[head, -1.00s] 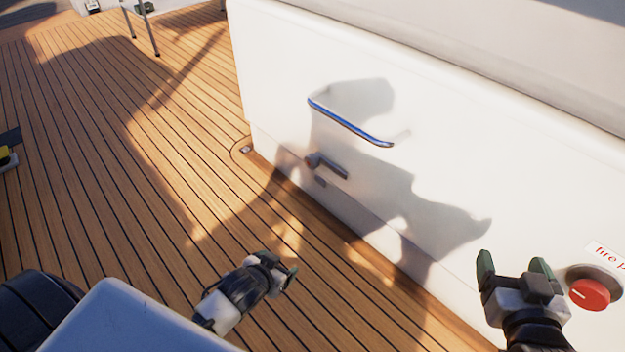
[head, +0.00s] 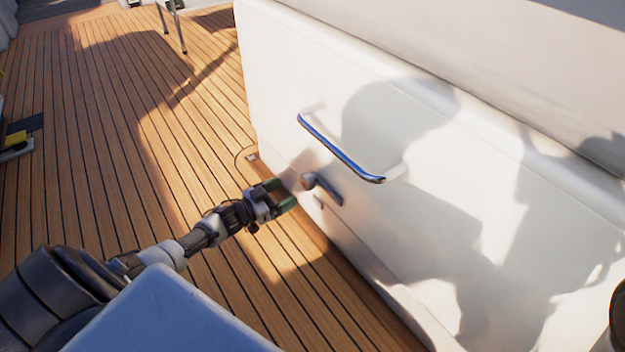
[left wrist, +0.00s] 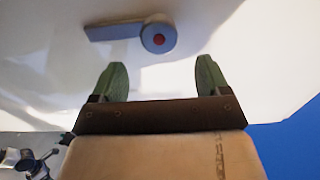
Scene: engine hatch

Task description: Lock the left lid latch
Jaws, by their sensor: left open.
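The latch (head: 322,188) is a small grey lever on the lower part of the white hatch wall, below a blue-topped handle. In the left wrist view the latch (left wrist: 118,33) has a round pivot with a red dot, and its lever points left. My left gripper (head: 280,194) is open and empty, just left of the latch's pivot end and apart from it. In the left wrist view the spread green fingers (left wrist: 160,75) point toward the wall, with the pivot ahead between their lines. My right gripper is not in view.
The blue and white handle bar (head: 340,147) juts from the wall (head: 440,150) above the latch. The wooden deck (head: 110,150) left of the wall is largely clear. A dark rounded shape, unclear, cuts the right edge.

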